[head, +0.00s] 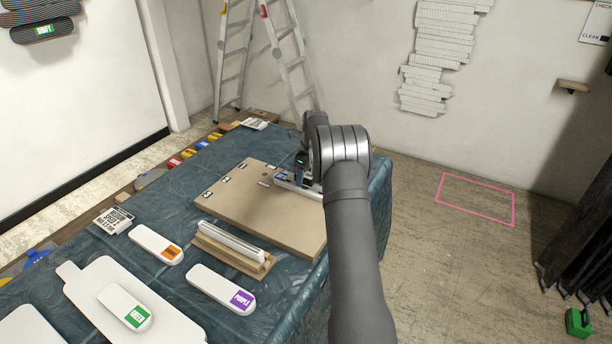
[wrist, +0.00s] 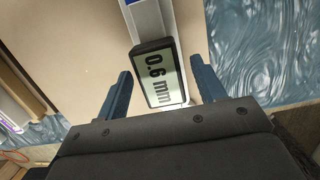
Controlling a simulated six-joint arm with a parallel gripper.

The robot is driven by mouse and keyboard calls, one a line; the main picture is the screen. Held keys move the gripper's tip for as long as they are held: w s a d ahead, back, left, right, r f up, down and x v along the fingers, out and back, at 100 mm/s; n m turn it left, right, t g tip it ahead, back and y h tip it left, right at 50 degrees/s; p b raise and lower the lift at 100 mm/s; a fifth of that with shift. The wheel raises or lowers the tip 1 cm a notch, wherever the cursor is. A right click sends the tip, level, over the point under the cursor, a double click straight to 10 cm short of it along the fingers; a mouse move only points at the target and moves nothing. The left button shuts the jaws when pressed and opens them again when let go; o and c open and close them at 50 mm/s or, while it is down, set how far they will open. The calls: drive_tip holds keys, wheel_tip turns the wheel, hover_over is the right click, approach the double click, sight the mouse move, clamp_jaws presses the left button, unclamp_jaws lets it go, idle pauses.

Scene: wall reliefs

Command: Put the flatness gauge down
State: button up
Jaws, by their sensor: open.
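The flatness gauge (head: 288,181) is a pale bar that lies on or just above the brown board (head: 245,205) on the table; its contact is hard to tell. My arm hides part of it in the head view. In the wrist view the gauge's display (wrist: 160,78) reads 0.6 mm, and its bar runs up to the top edge. My gripper (wrist: 163,82) is open, with one blue finger on each side of the display. In the head view my gripper is mostly hidden by my arm.
A wooden cradle (head: 222,254) with a white bar stands at the board's front edge. A ladder (head: 270,55) stands behind. The board's left half is mostly clear.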

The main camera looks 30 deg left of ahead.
sight(306, 174)
wheel_tip(306, 174, up, 12)
drive_tip(key=d, duration=0.1)
drive_tip(key=shift+d+f, duration=0.2)
drive_tip(key=shift+d, duration=0.15)
drive_tip(key=f, duration=0.4)
drive_tip(key=a+f, duration=0.1)
drive_tip(key=f, duration=0.7)
drive_tip(key=shift+a+f, duration=0.25)
drive_tip(key=shift+a, duration=0.15)
wheel_tip(306, 174, up, 3)
drive_tip(key=shift+r, duration=0.75)
